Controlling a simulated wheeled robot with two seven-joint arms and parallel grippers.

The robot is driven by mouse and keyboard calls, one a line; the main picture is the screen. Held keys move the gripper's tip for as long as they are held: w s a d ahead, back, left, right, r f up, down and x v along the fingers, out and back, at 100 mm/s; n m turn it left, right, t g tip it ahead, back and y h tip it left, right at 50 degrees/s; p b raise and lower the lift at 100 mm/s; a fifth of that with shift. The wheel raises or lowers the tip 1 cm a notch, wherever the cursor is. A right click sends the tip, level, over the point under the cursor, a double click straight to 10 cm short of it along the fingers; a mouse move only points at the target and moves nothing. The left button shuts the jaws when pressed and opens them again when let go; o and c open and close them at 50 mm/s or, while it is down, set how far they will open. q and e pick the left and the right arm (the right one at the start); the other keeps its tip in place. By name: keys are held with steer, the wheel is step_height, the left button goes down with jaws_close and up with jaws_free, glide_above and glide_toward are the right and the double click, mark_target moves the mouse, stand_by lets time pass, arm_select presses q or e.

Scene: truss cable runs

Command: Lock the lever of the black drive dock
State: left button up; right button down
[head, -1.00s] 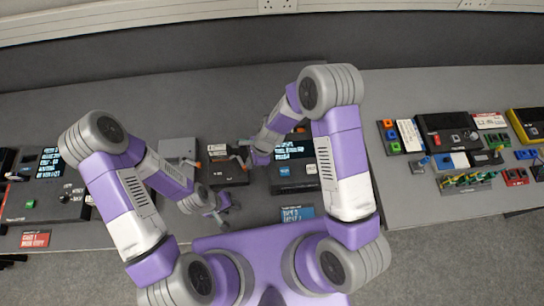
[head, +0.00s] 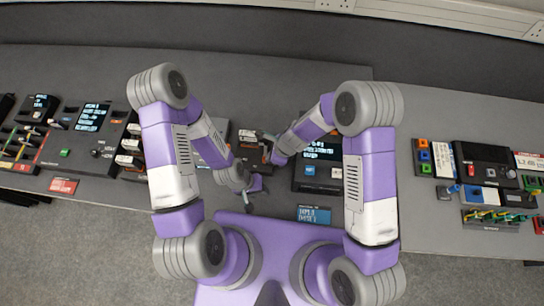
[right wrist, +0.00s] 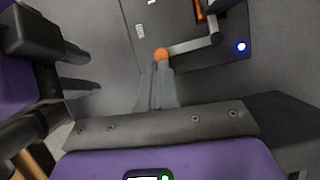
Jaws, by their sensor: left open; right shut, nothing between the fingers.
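The black drive dock (head: 250,152) lies on the grey bench in the head view, partly hidden by my arms. In the right wrist view the dark dock face (right wrist: 180,25) shows a grey lever (right wrist: 192,46) with an orange ball end, a pivot at its right and a small blue light beyond. My right gripper (right wrist: 157,72) is shut and empty, its tips at or very near the orange ball; contact is unclear. It also shows in the head view (head: 270,148). My left gripper (head: 256,196) is open, lower in the head view, off the dock's near side.
A black unit with a screen (head: 322,150) stands right of the dock, with a blue card (head: 314,215) in front. Another screened panel (head: 92,118) is at the left. The dark fingers of my left gripper (right wrist: 72,68) show close by in the right wrist view.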

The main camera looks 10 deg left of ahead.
arm_select(q)
step_height(320, 180, up, 8)
steer(key=p, duration=0.7)
steer(key=shift+d+f+p, duration=0.15)
steer(key=shift+f+p, duration=0.05)
steer(key=shift+p, duration=0.15)
arm_select(e)
steer(key=v, duration=1)
steer(key=shift+s, duration=0.1)
